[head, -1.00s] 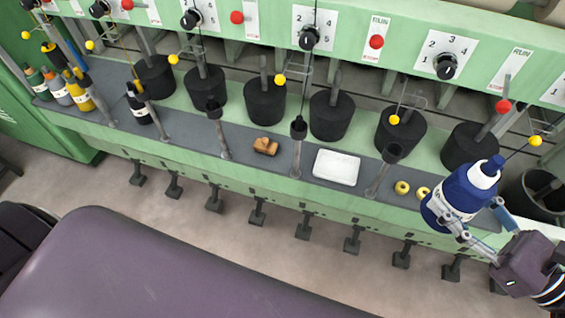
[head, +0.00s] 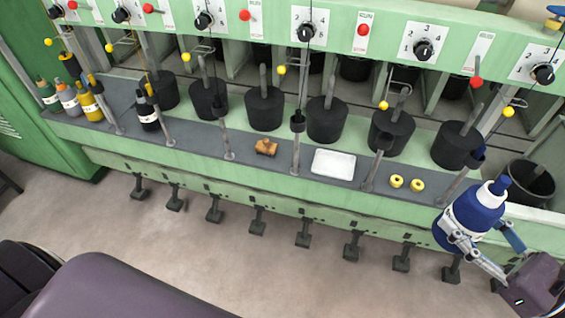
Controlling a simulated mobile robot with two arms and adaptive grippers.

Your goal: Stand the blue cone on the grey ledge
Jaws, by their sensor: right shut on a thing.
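The blue cone (head: 474,214) is at the right of the head view, with a white band and a white and blue top. It is roughly upright, with a slight tilt. My right gripper (head: 478,232) is shut on its lower part, one finger on each side. The grey ledge (head: 200,140) runs along the front of the green machine. The cone appears in front of the ledge's right end; the gap between them is hard to judge. My left gripper is not in view.
Green, grey, yellow and black cones stand on the ledge at the left. A brown block (head: 266,147), a white tray (head: 334,162) and two yellow rings (head: 407,184) lie farther right. Thin posts rise along the ledge. Black pots (head: 326,120) stand behind it.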

